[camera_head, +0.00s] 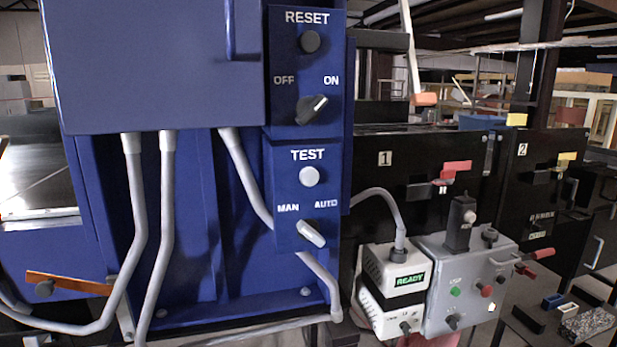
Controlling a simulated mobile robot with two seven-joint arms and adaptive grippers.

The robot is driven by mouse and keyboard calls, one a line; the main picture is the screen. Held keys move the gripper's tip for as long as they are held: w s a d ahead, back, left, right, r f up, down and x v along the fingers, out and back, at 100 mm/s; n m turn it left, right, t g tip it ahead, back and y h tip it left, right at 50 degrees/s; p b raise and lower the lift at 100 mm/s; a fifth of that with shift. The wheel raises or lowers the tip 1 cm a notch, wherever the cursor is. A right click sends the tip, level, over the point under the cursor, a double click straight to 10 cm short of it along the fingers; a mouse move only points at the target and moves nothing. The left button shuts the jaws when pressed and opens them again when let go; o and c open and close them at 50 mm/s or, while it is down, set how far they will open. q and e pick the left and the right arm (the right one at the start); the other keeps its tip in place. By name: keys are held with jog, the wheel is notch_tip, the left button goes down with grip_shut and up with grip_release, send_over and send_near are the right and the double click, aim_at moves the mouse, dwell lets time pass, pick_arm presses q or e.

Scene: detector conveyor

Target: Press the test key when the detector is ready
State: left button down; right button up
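The test key is a pale round button (309,176) under the word TEST on the blue control panel (282,222). Nothing covers it. The detector's status box (391,262), a light grey unit at the lower right of the blue cabinet, has a small dark display (410,279) that reads READY in green. Neither of my grippers shows in this view.
Above the test key are a dark reset button (310,41) and an OFF/ON knob (311,109). Below it is a MAN/AUTO knob (311,233). A grey control box (462,280) with knobs and levers stands right of the status box. Grey conduits (165,230) run down the cabinet front.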

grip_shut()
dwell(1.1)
